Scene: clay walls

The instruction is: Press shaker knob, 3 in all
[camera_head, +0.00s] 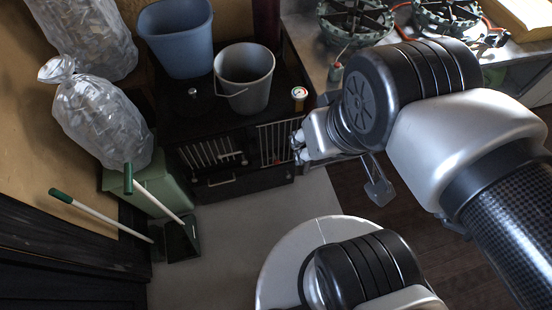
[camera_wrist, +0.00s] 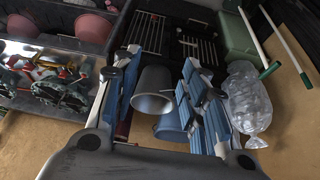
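The dark stove (camera_head: 245,186) has two barred doors, small pale handles and a lower drawer front. A small dark round knob (camera_head: 193,93) stands on its top. I cannot tell whether this or a handle on the front is the shaker knob. My gripper (camera_head: 300,145) is in front of the right barred door, seen from the side; contact cannot be told. In the wrist view its two fingers (camera_wrist: 160,60) are spread wide with nothing between them. The barred front (camera_wrist: 196,50) shows beyond the fingers, partly hidden by them.
A grey bucket (camera_head: 244,82), a blue bucket (camera_head: 177,42) and a red-rimmed gauge (camera_head: 299,92) are on or behind the stove top. Filled clear bags (camera_head: 103,118), a green bin (camera_head: 140,190) and a dustpan (camera_head: 182,240) stand left. A metal counter (camera_head: 305,45) is at right. The front floor is partly clear.

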